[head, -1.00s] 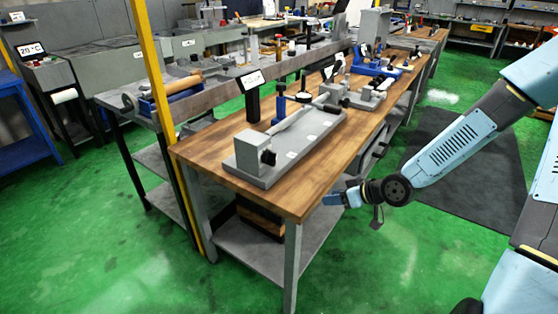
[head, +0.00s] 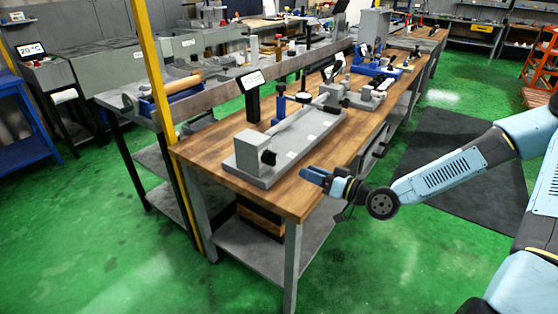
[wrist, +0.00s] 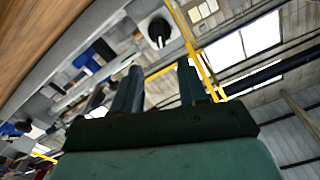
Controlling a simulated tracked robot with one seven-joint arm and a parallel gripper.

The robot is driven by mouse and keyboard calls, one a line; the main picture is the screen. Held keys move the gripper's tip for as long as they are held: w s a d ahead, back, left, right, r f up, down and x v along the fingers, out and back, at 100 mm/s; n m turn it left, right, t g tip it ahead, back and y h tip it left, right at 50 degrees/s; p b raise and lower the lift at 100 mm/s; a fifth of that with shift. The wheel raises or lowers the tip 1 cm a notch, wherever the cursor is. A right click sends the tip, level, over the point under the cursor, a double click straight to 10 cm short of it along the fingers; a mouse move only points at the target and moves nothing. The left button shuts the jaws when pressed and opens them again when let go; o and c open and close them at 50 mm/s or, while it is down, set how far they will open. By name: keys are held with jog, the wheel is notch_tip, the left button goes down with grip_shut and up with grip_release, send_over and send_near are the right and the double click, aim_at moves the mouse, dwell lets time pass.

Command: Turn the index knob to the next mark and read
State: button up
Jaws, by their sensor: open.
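The black index knob (head: 268,157) sits on the side of a grey block (head: 250,148) at the near end of a grey bench fixture (head: 300,150). In the wrist view a round black knob (wrist: 159,31) with a pale pointer line shows on a grey face, beyond the fingertips; it appears to be the same knob. My gripper (head: 314,175) is at the table's right edge, to the right of the knob and apart from it. In the wrist view my gripper (wrist: 160,78) has its two dark fingers spread with nothing between them. Any index marks are too small to read.
The fixture stands on a wooden-topped table (head: 225,178). A black post with a small display (head: 252,80) stands behind the fixture. Other fixtures (head: 365,92) stand farther along the table. A yellow post (head: 155,80) rises at the left. Green floor is open in front.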

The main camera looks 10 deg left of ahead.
aim_at(276, 159)
jog(key=x, duration=1.2)
grip_shut()
